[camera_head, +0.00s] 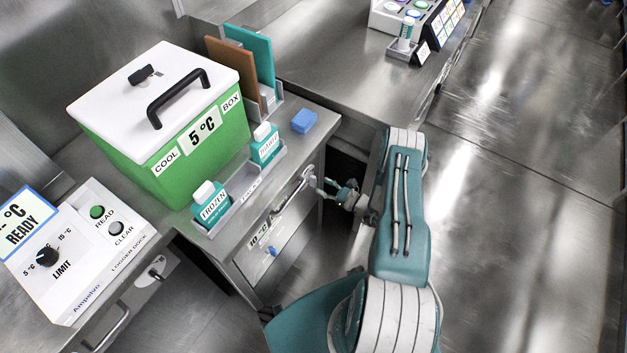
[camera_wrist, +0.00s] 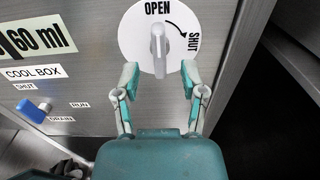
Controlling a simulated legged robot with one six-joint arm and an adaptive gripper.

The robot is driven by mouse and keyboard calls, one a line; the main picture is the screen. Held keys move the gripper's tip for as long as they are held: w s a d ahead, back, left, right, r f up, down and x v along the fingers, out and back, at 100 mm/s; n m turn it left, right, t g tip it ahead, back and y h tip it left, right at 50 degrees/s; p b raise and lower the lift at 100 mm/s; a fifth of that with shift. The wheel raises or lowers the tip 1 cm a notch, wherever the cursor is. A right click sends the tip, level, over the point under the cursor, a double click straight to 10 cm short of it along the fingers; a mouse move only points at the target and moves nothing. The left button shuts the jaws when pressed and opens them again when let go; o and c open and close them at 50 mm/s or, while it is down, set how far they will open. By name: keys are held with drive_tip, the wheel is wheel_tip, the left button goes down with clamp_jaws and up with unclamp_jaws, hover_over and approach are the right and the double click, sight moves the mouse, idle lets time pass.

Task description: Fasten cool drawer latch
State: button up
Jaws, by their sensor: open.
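The latch is a grey knob (camera_wrist: 158,48) on a round white dial plate (camera_wrist: 133,38) on the metal drawer front. The dial reads OPEN at the top and SHUT at the right, with a curved arrow towards SHUT. The knob stands upright, in line with OPEN. My gripper (camera_wrist: 160,76) is open, one fingertip on each side just below the knob, with nothing between them. I cannot tell if a fingertip touches the plate. In the head view my gripper (camera_head: 333,188) is at the right part of the drawer front (camera_head: 292,222), and the dial is hard to make out.
A blue drain tap (camera_wrist: 36,109) sits left on the same front. The green cool box (camera_head: 200,150) with a white lid stands above on the bench, beside teal-labelled bottles (camera_head: 210,203) and a blue block (camera_head: 303,120). Open floor (camera_head: 510,200) lies to the right.

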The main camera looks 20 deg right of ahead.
sight(314, 180)
drive_tip(key=shift+x, duration=2.3)
clamp_jaws()
